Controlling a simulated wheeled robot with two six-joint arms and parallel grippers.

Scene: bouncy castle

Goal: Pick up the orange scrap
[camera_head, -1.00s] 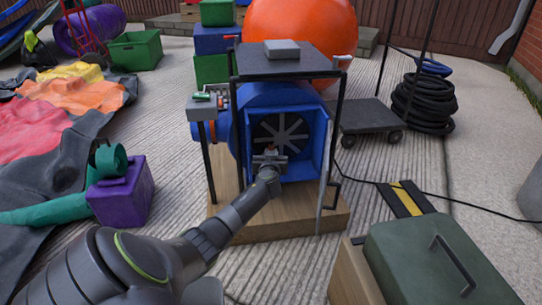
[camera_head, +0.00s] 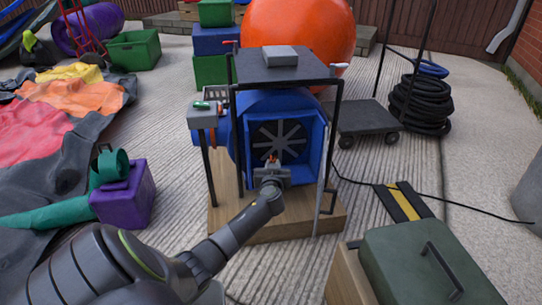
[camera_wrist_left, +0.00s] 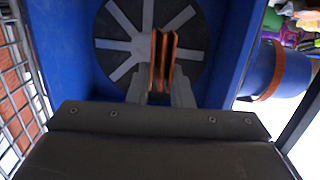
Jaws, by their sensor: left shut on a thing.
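The orange scrap (camera_head: 273,158) is a small thin folded piece, held upright at the front of the blue blower (camera_head: 314,150). My left gripper (camera_head: 271,168) is shut on it, in front of the blower's open square mouth. In the left wrist view the scrap (camera_wrist_left: 163,62) stands between the two grey fingertips (camera_wrist_left: 162,84), with the grey-spoked dark fan disc (camera_wrist_left: 118,50) behind it. I cannot tell whether the scrap touches the blower. My right gripper is not in view.
A dark-topped metal frame (camera_head: 300,66) surrounds the blower on a wooden base (camera_head: 262,234). A switch box (camera_head: 202,116) stands at its left. A purple block (camera_head: 128,200) and a green-grey case (camera_head: 425,262) flank the near ground. A cable (camera_head: 470,206) crosses the right side.

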